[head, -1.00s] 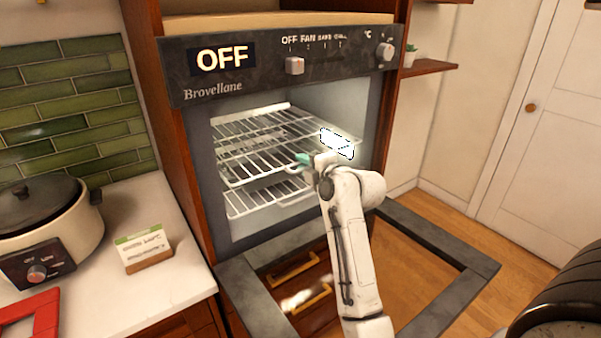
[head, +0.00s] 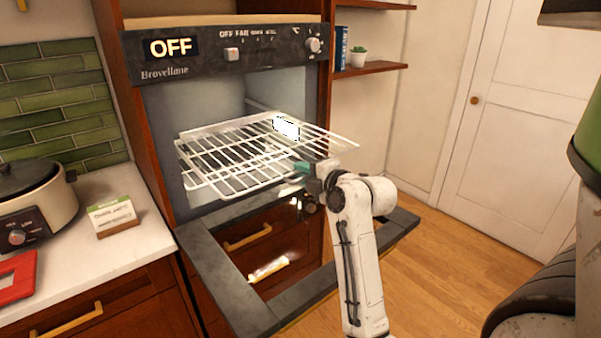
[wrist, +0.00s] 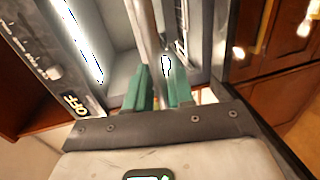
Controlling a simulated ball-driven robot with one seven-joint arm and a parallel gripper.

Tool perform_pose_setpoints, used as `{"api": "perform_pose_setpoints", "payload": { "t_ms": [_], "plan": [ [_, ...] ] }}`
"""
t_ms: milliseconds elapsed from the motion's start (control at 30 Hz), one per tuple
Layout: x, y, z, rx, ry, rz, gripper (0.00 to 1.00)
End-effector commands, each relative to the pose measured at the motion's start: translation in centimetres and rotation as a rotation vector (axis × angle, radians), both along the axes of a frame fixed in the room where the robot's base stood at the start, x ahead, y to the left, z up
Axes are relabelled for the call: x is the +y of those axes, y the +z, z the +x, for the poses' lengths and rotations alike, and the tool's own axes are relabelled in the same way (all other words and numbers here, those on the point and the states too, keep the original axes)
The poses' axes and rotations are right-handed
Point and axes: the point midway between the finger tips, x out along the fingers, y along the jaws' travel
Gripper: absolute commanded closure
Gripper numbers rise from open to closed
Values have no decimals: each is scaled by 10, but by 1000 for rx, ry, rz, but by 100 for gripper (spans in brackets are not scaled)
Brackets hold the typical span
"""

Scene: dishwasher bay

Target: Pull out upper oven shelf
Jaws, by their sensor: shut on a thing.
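The upper oven shelf (head: 235,155), a white wire rack, sticks well out of the oven (head: 155,110) in the head view, above the lowered oven door (head: 215,255). My gripper (head: 303,167) is at the shelf's front edge, right of its middle, with its green fingers shut on it. In the wrist view the green fingers (wrist: 157,85) stand on either side of a pale bar of the shelf (wrist: 143,30). Part of a lower shelf (head: 195,182) shows below the upper one, mostly hidden by it.
The open door frame extends in front of the oven, below my arm. A counter at left holds a cooker (head: 35,200) and a small card box (head: 112,216). Small wall shelves (head: 370,69) are at right. Open wooden floor (head: 430,270) lies right of the door.

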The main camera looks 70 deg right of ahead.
Motion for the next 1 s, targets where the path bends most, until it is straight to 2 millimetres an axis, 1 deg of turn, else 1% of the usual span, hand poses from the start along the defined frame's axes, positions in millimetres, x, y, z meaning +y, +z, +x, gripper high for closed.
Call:
{"api": "perform_pose_setpoints", "payload": {
  "t_ms": [33,467,500,633,667,1000],
  "plan": [
    [0,-10,-3,19,-2,16,100],
    [1,-10,-5,20,-2,15,100],
    [1,-10,-5,20,-3,15,77],
    [1,-9,-4,19,-2,15,64],
    [1,-9,-4,18,-2,14,63],
    [1,-5,-3,11,0,9,63]
  ]
}}
